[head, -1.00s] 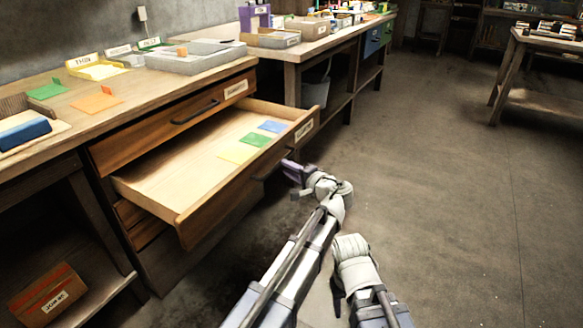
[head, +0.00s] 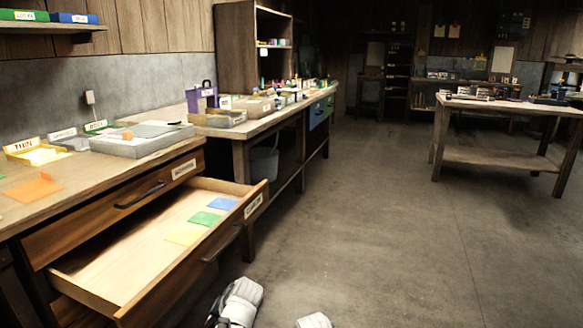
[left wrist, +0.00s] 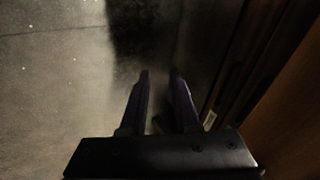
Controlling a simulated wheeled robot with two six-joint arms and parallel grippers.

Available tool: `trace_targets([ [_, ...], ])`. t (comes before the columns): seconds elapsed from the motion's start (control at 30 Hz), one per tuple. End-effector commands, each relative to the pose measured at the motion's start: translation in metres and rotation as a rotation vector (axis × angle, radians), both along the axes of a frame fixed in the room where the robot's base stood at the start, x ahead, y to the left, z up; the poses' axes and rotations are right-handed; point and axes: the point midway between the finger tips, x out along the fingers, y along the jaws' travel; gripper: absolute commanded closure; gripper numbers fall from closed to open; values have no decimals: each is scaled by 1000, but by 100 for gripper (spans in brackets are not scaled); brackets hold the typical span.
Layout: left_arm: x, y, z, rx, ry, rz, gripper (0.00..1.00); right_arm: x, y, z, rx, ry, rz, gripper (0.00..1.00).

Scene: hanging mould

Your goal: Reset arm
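My left gripper (left wrist: 158,75) shows in the left wrist view with its two dark fingers a small gap apart. Nothing is seen between them, and they point at bare floor. A wooden drawer front stands close on the right of that view. In the head view only the tops of my two arms show at the bottom edge, and both grippers are out of that picture. The open drawer (head: 120,262) juts from the bench, with a yellow sheet (head: 185,234), a green sheet (head: 206,218) and a blue sheet (head: 222,204) lying in it.
The workbench (head: 60,200) runs along the left with a grey tray (head: 140,140) and an orange sheet (head: 34,190) on top. A second bench (head: 250,128) continues behind. A wooden table (head: 500,110) stands at the far right. The floor (head: 400,220) between is clear.

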Motion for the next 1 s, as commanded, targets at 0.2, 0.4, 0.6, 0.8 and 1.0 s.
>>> trace_targets([
  [0.2, -54, -14, -26, -258, 86, 92, 70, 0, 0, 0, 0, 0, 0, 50],
  [0.4, -86, -32, -35, -439, 140, 142, 70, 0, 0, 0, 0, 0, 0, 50],
  [0.6, -106, -58, -26, -544, 191, 141, 70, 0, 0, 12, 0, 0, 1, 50],
  [0.8, -119, -88, -6, -500, 242, 62, 70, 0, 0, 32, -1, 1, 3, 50],
  [1.0, -135, -119, 16, -452, 293, -19, 70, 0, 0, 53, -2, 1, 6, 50],
])
